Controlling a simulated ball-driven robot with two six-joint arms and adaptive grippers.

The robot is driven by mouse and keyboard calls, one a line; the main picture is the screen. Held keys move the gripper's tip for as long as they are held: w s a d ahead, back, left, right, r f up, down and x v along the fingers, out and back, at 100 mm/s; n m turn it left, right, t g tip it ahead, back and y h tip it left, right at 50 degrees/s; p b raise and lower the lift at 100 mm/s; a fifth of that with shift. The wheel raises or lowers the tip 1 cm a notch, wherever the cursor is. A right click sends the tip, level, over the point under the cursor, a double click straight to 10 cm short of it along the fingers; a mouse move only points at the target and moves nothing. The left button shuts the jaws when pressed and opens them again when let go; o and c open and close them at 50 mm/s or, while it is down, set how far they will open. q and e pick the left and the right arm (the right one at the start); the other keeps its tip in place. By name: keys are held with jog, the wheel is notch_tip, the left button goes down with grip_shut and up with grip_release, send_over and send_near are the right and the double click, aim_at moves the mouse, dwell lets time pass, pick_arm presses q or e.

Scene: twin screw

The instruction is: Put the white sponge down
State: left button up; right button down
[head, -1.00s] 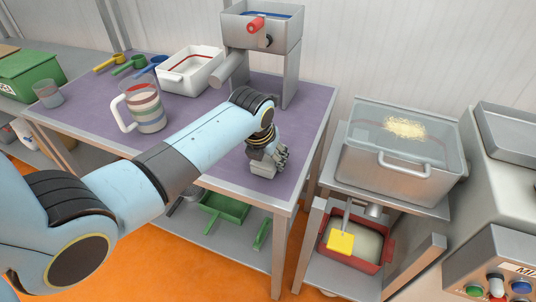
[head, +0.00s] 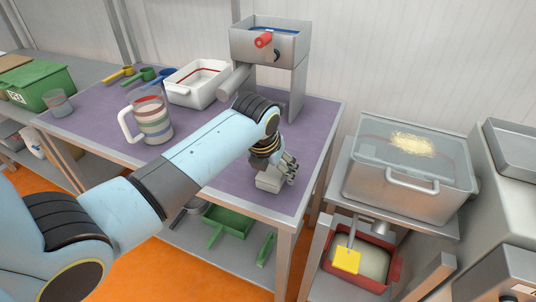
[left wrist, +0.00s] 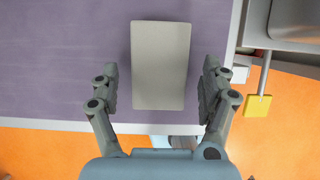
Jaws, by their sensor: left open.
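The white sponge (left wrist: 160,65) is a pale rectangular block. In the left wrist view it lies between the two fingers of my left gripper (left wrist: 160,95), with a gap on each side. In the head view the sponge (head: 268,184) is on the purple table top (head: 215,178) near its front right corner, partly hidden by my left gripper (head: 280,175). My left gripper is open around it and points down. My right gripper is not in view.
A striped jug (head: 152,120), a white tub (head: 196,83) and coloured scoops (head: 143,74) stand farther back on the table. A metal stand with a red knob (head: 263,40) rises behind my arm. A lidded steel vat (head: 410,165) stands to the right.

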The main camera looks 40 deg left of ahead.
pick_arm(q)
jog(key=v, duration=0.8)
jog(key=shift+a+r, duration=0.25)
jog(key=shift+r, duration=0.2)
